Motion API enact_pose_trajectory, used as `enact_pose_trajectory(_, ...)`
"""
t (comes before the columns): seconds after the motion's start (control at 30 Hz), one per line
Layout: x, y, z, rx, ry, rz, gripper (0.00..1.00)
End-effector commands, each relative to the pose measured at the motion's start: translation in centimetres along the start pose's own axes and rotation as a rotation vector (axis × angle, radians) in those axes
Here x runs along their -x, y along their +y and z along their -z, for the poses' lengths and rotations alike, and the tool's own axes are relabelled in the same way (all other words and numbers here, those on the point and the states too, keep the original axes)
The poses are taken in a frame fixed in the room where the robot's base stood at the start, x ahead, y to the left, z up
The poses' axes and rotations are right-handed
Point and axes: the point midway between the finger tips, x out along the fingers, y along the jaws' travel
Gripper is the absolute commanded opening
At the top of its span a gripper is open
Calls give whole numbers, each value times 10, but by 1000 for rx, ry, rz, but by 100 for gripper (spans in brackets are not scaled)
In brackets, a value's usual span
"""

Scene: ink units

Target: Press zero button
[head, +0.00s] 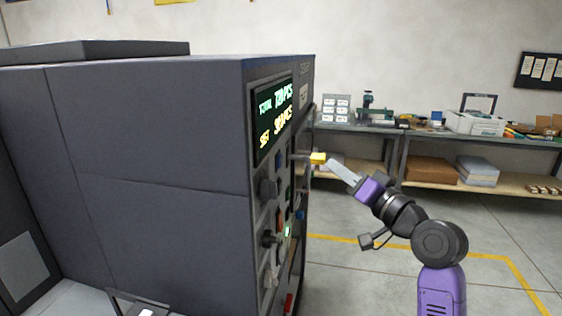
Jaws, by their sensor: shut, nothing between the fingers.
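A large dark grey machine (160,150) fills the left side, with a control panel on its narrow right face, seen at a steep angle. A lit display (273,118) at its top reads TOTAL and SET in green and yellow. No zero label is readable, so I cannot tell which control is the zero button. My gripper (319,158), yellow at the tip, is shut and empty, pointing left toward the panel. Whether it touches anything is unclear.
A workbench (430,133) with tools and boxes runs along the back wall, with a lower shelf (490,186) holding a brown box (432,170). A yellow line (420,247) marks the grey floor. The floor at right is clear.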

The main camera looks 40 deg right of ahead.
Motion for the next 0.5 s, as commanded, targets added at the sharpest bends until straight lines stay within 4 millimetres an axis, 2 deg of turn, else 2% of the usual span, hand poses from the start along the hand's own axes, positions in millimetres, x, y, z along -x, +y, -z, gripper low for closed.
enact_pose_trajectory(0.17, -5, -4, -3, -1, 0, 1, 0)
enact_pose_trajectory(0.5, -34, -26, -24, 0, -2, 0, 0)
